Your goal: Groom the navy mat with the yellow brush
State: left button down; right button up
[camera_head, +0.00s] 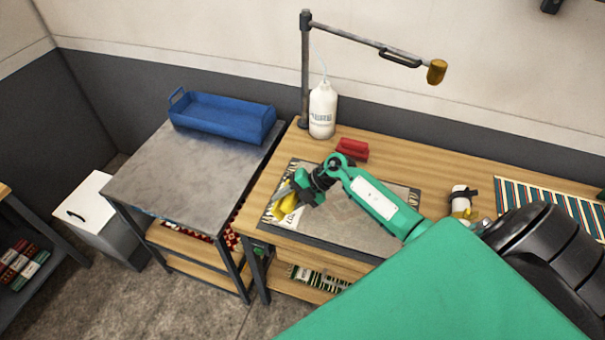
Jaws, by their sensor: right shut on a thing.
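My right gripper (290,195) is at the left part of the wooden bench and is shut on the yellow brush (286,208). The brush is low over the left end of a patterned mat (270,213) with dark and cream markings. I cannot tell whether the bristles touch it. A grey panel (338,222) covers much of the bench middle, with patterned edges showing around it. No plain navy mat stands out; the mat's colour is hard to tell. My green right arm hides part of the panel. My left gripper is not in view.
A red block (352,149) and a white bottle (322,110) stand behind the panel. A small white and yellow item (461,201) and a striped mat (548,205) lie to the right. A blue tray (222,118) sits on the grey table (185,175) at left. A lamp-like arm (370,42) overhangs.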

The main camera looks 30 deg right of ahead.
jog(key=shift+s+r, duration=0.1)
dwell(0.4)
jog(key=shift+f, duration=0.4)
